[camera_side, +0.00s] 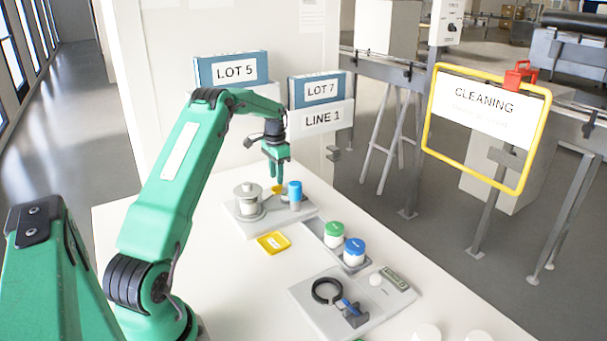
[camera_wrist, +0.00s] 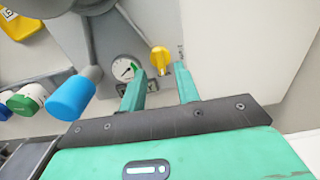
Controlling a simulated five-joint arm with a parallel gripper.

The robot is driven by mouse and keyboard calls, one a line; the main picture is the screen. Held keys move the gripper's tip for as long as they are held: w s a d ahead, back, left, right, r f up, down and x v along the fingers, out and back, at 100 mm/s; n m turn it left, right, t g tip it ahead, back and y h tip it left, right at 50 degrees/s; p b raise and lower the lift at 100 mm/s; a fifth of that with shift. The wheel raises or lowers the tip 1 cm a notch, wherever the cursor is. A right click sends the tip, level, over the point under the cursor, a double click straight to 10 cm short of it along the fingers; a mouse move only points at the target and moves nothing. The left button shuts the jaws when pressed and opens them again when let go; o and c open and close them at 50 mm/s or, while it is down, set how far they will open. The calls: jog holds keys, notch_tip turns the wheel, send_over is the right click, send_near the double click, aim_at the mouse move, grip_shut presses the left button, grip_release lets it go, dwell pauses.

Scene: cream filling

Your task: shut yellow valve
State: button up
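The yellow valve (camera_wrist: 160,58) is a small yellow handle on the grey base plate (camera_wrist: 215,60). In the side view the valve (camera_side: 277,189) shows as a small yellow patch between the metal pot and the blue-topped cylinder, partly hidden by my fingers. My gripper (camera_side: 277,179) points down just above it. In the wrist view my gripper (camera_wrist: 160,70) is open, with its two green fingers apart. The valve handle appears between the fingertips and slightly beyond them. I cannot tell whether a finger touches it.
A round gauge (camera_wrist: 126,68) sits left of the valve. A blue cylinder (camera_side: 294,190) and a metal pot (camera_side: 248,200) stand close by. Green-lidded (camera_side: 334,230) and blue-lidded (camera_side: 354,250) jars, a yellow card (camera_side: 273,243) and a clamp plate (camera_side: 315,308) lie nearer the front.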

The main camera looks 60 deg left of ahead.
aim_at(277, 186)
jog(key=shift+f, duration=1.6)
grip_shut()
